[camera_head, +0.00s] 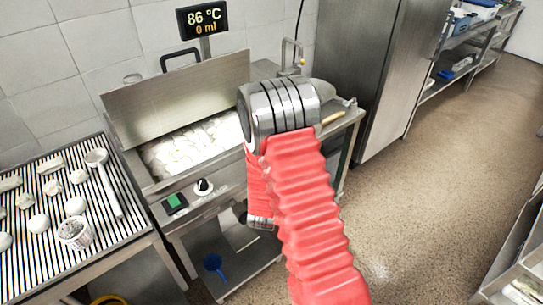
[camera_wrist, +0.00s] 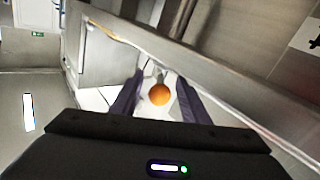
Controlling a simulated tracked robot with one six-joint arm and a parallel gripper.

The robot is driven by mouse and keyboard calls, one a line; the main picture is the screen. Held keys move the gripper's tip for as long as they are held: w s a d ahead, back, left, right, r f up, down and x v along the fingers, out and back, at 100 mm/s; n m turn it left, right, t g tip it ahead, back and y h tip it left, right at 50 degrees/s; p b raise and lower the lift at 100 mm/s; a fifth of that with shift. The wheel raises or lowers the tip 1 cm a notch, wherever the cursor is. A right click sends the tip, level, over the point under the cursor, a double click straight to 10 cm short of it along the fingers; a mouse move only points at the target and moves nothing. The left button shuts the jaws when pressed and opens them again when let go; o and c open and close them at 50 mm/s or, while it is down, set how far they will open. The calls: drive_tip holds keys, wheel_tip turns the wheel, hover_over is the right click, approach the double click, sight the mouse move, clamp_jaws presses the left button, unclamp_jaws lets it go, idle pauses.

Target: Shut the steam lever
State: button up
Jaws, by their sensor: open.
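In the wrist view an orange ball knob (camera_wrist: 159,95) shows between the two dark fingers of my gripper (camera_wrist: 160,76). It looks like the end of a lever, with a short thin grey stem above it in the picture. The fingers are open, one on each side of the knob. I cannot tell whether either finger touches it. In the head view my red-sleeved arm hides the gripper and the knob. The steel cooker (camera_head: 185,190) stands behind and left of my arm, with its lid raised and pale pieces inside.
A display (camera_head: 203,18) above the cooker reads 86 °C and 0 ml. A striped rack (camera_head: 20,270) with a scoop, a cup and pale lumps is at left. A blue funnel (camera_head: 214,265) is on the lower shelf.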

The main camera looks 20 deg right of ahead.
drive_tip(key=v, duration=1.3)
drive_tip(key=shift+s+a, duration=0.25)
drive_tip(key=shift+f, duration=0.1)
